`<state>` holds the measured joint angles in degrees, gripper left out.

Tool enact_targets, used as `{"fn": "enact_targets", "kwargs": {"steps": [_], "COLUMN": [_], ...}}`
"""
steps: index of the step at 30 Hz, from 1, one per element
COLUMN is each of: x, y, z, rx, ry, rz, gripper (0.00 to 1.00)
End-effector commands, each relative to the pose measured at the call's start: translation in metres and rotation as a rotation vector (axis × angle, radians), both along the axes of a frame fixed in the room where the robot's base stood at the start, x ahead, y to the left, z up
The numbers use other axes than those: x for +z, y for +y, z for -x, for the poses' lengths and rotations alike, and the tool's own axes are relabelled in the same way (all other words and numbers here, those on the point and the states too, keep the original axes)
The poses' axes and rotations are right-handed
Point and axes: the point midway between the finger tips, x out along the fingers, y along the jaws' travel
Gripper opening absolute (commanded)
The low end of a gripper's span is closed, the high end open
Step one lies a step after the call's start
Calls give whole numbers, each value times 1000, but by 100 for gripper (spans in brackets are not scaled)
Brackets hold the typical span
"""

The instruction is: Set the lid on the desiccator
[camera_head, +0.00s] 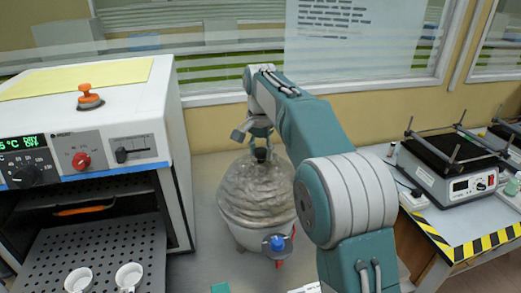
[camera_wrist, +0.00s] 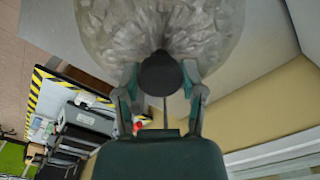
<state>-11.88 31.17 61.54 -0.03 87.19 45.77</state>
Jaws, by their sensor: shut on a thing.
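The desiccator lid (camera_head: 256,192) is a domed, cloudy glass cover with a dark knob (camera_wrist: 160,73) on top. My gripper (camera_head: 262,148) is above the lid in the head view. In the wrist view my gripper (camera_wrist: 160,85) has one finger on each side of the knob and is shut on it. The lid's glass fills the top of that view. The desiccator base (camera_head: 246,237) shows below the lid, with a blue-knobbed tap (camera_head: 277,242) at its front. The lid looks roughly upright over the base. I cannot tell whether their rims touch.
An oven (camera_head: 100,150) with an open chamber stands close on the left, with small white cups (camera_head: 129,276) on its perforated shelf. A hotplate-like device (camera_head: 450,165) stands on the right. The window wall is behind. Some bare bench (camera_head: 205,190) shows left of the lid.

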Motion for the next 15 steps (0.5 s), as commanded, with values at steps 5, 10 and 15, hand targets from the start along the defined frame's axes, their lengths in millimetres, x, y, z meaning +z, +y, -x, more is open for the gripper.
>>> {"fn": "enact_targets", "kwargs": {"steps": [5, 10, 15], "x": [1, -1, -3], "y": [0, 0, -1], "z": [0, 0, 0], "rx": [0, 0, 0], "ry": [-3, -2, -2], "rz": [-1, -1, -1], "gripper": [0, 0, 0]}}
